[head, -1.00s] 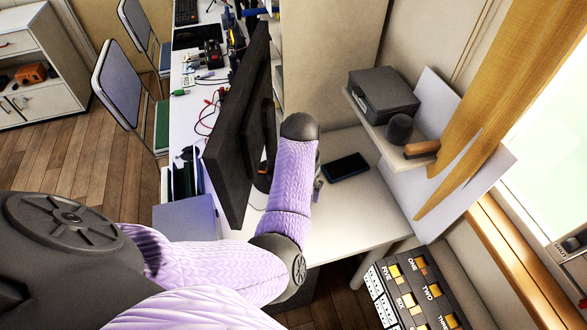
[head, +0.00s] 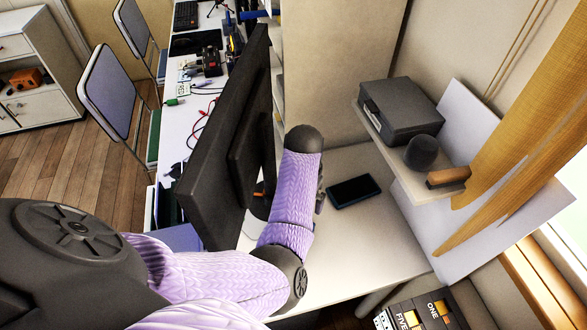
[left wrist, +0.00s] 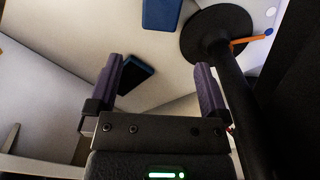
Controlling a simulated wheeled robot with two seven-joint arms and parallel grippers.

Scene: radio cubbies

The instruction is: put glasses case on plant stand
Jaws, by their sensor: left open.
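A flat dark-blue case-like object (head: 353,190) lies on the white desk beyond my left arm. It also appears in the left wrist view (left wrist: 133,76), nearer the left finger. A second blue object (left wrist: 160,15) is at the top of that view. I cannot tell for sure which is the glasses case. My left gripper (left wrist: 160,65) is open and empty, with its fingers apart above the desk; the blue objects show beyond it, touching neither finger. In the head view my forearm hides the gripper. I cannot make out a plant stand. My right gripper is not in view.
A large dark monitor (head: 225,145) stands close left of my arm; its round base (left wrist: 217,33) is near the right finger. A shelf (head: 395,150) holding a black box (head: 402,110), a dark round object and a brown-handled item is right. Bare desk surrounds the case-like object.

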